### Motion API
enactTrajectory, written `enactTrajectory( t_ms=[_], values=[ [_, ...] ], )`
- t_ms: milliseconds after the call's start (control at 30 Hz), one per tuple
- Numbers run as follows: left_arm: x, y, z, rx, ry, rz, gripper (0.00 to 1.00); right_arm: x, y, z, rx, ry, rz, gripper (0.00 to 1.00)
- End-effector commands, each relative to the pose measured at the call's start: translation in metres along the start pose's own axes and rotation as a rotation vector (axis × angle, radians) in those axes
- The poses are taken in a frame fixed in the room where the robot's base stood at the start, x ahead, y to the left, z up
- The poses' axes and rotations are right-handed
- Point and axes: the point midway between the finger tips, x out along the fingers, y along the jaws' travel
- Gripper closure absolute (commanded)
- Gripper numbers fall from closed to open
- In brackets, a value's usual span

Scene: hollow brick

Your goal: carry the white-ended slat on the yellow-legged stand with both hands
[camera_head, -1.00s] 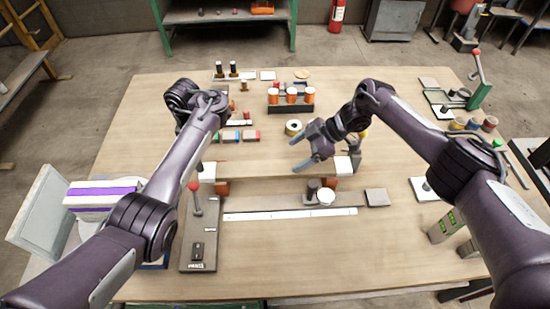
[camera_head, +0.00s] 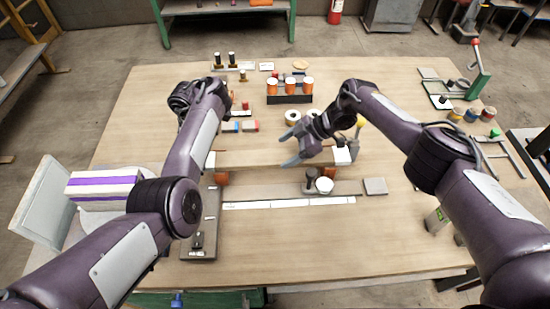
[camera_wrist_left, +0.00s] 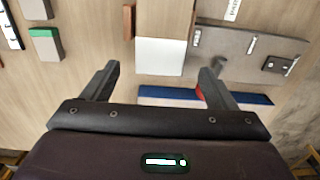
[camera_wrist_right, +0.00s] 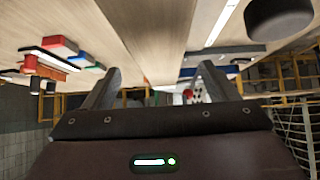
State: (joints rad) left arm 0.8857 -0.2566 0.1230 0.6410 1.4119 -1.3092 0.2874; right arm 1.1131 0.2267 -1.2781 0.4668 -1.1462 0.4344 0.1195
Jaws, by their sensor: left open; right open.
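The slat (camera_head: 265,157) is a wooden bar lying left to right, with a white right end (camera_head: 342,156). Its left end is partly hidden by my left arm in the head view. Orange-brown supports (camera_head: 328,172) show under both ends; I cannot make out yellow legs. In the left wrist view the white left end (camera_wrist_left: 160,56) lies ahead of my open, empty left gripper (camera_wrist_left: 158,78), roughly between its fingers. My right gripper (camera_head: 288,149) is open over the slat's right half, left of the white end. The slat (camera_wrist_right: 160,25) runs away from it in the right wrist view.
A grey lever base (camera_head: 200,240) stands at the left front. A dark post and white round piece (camera_head: 325,185) stand in front of the slat, with a white strip (camera_head: 290,203) nearer.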

Motion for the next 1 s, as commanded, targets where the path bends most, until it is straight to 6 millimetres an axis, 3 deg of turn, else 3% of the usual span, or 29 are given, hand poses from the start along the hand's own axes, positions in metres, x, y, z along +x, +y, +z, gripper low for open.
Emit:
enactTrajectory(
  t_ms=[333, 800, 1000],
  values=[
    [0.034, -0.001, 0.002, 0.002, -0.001, 0.000, 0.20, 0.033, 0.000, 0.000, 0.000, -0.002, 0.000, 0.20],
    [0.040, 0.000, 0.002, 0.001, -0.002, 0.002, 0.20, 0.038, 0.001, -0.001, -0.002, 0.000, 0.002, 0.20],
    [0.040, 0.000, 0.002, 0.001, -0.002, 0.002, 0.46, 0.038, 0.001, -0.001, -0.001, 0.000, 0.002, 0.46]
  ],
)
